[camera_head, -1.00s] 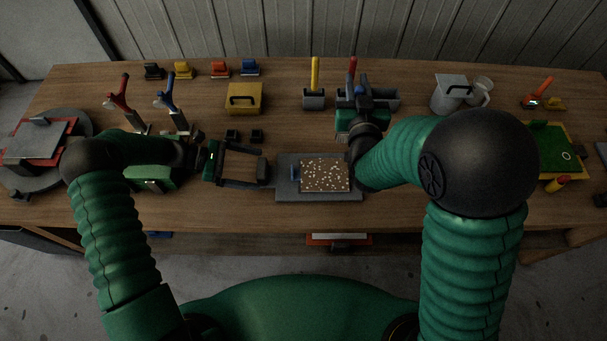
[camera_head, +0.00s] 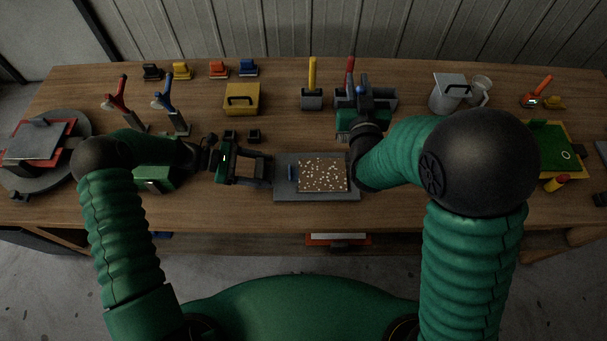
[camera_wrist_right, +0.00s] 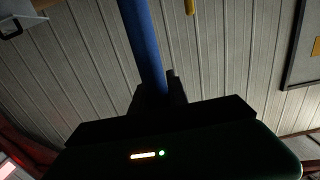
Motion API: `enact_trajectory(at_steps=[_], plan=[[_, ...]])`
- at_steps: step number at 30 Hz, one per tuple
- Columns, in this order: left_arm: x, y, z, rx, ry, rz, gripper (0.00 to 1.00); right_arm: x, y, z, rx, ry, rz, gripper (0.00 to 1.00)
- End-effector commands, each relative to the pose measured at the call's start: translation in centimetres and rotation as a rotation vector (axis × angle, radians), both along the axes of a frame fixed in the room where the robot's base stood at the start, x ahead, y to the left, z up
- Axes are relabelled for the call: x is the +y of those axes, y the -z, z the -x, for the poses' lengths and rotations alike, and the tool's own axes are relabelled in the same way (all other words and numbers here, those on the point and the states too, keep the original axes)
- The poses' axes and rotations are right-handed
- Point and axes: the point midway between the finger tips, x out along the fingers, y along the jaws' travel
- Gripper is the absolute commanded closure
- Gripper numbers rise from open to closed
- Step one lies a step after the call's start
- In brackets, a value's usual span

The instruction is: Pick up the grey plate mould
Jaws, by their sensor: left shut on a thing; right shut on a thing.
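The grey plate mould (camera_head: 316,195) lies flat on the bench in front of me. It has a speckled tan panel (camera_head: 323,175) on top and a small blue piece (camera_head: 292,173) near its left end. My left gripper (camera_head: 268,170) is low over the bench, with its fingertips at the plate's left edge. It is shut on the plate there, though its fingers look apart and the contact is hard to see. My right gripper (camera_head: 362,106) is beyond the plate, shut on a blue-handled tool. The blue handle (camera_wrist_right: 142,45) rises from its jaws in the right wrist view.
Blue and red handled tools stand left at the back. A yellow box (camera_head: 242,99), grey containers and a grey jug (camera_head: 450,95) line the rear. A round turntable (camera_head: 75,165) is far left, a green board (camera_head: 553,147) far right. Bench is clear in front of the plate.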

Motion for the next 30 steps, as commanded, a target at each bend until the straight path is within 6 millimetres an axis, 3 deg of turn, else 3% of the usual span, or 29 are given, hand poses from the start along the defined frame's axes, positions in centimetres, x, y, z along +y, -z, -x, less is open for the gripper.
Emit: enact_trajectory(at_steps=[4, 11, 14, 24, 30], plan=[[0.0, -0.1, 0.0, -0.001, 0.001, 0.003, 0.98, 0.1, 0.0, 0.0, -0.001, 0.0, 0.0, 1.0], [0.1, -0.4, 0.0, -0.002, 0.001, 0.003, 0.98, 0.1, -0.1, 0.0, -0.001, 0.0, 0.001, 1.0], [0.1, -1.7, 0.0, -0.003, 0.001, 0.003, 1.0, 0.1, -0.1, 0.0, -0.001, 0.0, 0.001, 1.0], [0.1, -9.0, 0.0, -0.004, 0.002, 0.003, 0.99, 0.1, -0.1, 0.0, -0.001, 0.0, 0.001, 1.0], [0.0, -10.2, 0.1, 0.0, 0.002, 0.004, 0.98, 0.1, 0.0, 0.0, -0.001, 0.0, 0.001, 1.0]])
